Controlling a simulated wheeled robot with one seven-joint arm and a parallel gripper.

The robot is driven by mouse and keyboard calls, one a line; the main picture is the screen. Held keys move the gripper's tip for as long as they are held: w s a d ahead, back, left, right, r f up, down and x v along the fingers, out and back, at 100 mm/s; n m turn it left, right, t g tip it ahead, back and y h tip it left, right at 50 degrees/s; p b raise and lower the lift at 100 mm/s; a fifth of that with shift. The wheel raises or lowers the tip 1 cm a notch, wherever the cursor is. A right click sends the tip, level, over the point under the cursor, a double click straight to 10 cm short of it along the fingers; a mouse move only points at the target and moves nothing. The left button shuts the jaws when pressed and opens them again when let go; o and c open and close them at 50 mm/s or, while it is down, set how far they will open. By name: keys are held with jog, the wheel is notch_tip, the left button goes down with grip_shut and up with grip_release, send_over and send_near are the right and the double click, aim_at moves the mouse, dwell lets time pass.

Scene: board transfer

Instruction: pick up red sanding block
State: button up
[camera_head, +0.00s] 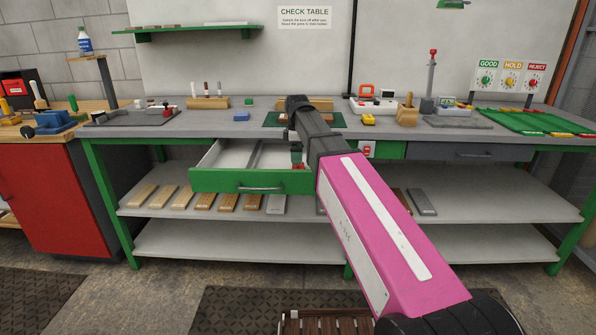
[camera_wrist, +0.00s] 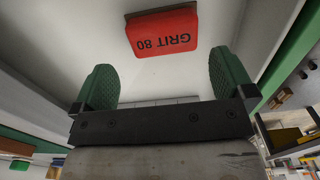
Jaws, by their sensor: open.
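The red sanding block (camera_wrist: 162,31), marked "GRIT 80", lies on the pale floor of the open drawer (camera_head: 250,182). In the head view a small bit of red (camera_head: 297,166) shows just below my gripper (camera_head: 296,154); most of the block is hidden there. In the wrist view my gripper (camera_wrist: 162,62) is open, its two green pads apart with nothing between them. The block lies beyond the fingertips, roughly centred between them, and a gap shows between it and the pads.
The drawer has a green front and a divider (camera_head: 257,154). The grey workbench top (camera_head: 240,129) above holds tools and fixtures. Wooden and grey blocks (camera_head: 205,201) line the shelf below. A closed grey drawer (camera_head: 475,152) is at the right.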

aim_at(298, 166)
jog(key=shift+s+d+f, duration=0.1)
jog(key=shift+f, duration=1.4)
jog(key=shift+s+d+f, duration=0.1)
jog(key=shift+f, duration=1.35)
jog(key=c, duration=0.8)
